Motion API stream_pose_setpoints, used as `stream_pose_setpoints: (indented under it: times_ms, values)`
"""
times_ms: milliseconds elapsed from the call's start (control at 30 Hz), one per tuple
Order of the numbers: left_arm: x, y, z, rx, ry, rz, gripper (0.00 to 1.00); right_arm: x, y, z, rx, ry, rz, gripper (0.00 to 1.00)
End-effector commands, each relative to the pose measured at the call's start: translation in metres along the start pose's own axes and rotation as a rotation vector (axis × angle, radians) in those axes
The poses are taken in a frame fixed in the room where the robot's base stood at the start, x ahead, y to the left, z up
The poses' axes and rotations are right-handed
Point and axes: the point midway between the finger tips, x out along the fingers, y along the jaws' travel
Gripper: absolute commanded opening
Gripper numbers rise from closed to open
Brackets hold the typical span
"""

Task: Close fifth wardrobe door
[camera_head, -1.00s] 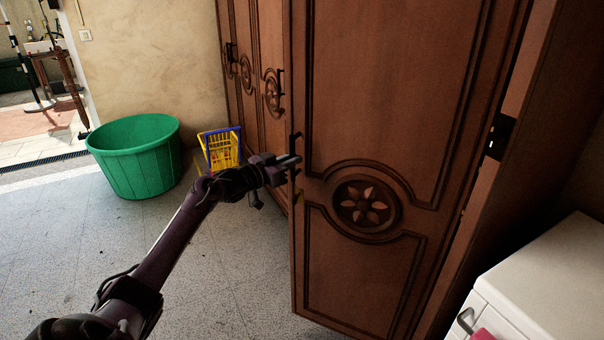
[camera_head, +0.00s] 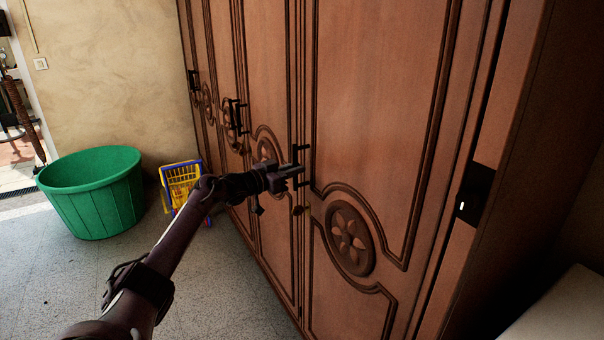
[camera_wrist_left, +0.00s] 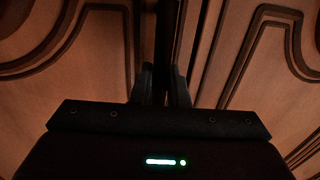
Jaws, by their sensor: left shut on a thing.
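The fifth wardrobe door (camera_head: 380,110) is the nearest brown wooden door, with a carved round flower. It stands nearly in line with the other doors; whether it is fully flush I cannot tell. Its dark handle (camera_head: 308,152) is on its left edge. My left gripper (camera_head: 298,172) is at this handle and shut on it. In the left wrist view the two fingers (camera_wrist_left: 162,86) are close together at the dark handle bar, between two door panels; the grip itself is partly hidden. My right gripper is not in view.
Other wardrobe doors (camera_head: 222,70) with dark handles run away to the left. A green tub (camera_head: 95,200) and a small yellow-and-blue toy cart (camera_head: 182,180) stand on the floor. A pale surface (camera_head: 565,312) is at lower right. Grey floor (camera_head: 60,285) is clear at lower left.

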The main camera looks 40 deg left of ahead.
Motion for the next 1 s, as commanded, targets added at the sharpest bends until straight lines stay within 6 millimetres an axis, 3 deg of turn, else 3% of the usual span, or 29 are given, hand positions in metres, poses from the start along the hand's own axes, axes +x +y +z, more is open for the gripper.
stream_pose_setpoints:
  times_ms: [100,133,267,667,1000]
  values:
    - [0.001,0.002,0.006,-0.002,-0.012,0.002,0.0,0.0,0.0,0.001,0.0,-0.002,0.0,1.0]
    - [0.001,0.002,0.006,-0.002,-0.012,0.002,0.17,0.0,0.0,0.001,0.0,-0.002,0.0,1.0]
    - [0.001,0.002,0.005,-0.002,-0.009,0.002,0.32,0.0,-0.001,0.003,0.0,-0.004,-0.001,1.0]
    - [-0.005,0.001,0.003,0.001,-0.004,0.001,0.32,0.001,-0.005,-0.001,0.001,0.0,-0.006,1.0]
    - [-0.047,0.002,0.006,0.0,-0.009,0.002,0.32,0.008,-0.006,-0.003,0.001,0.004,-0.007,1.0]
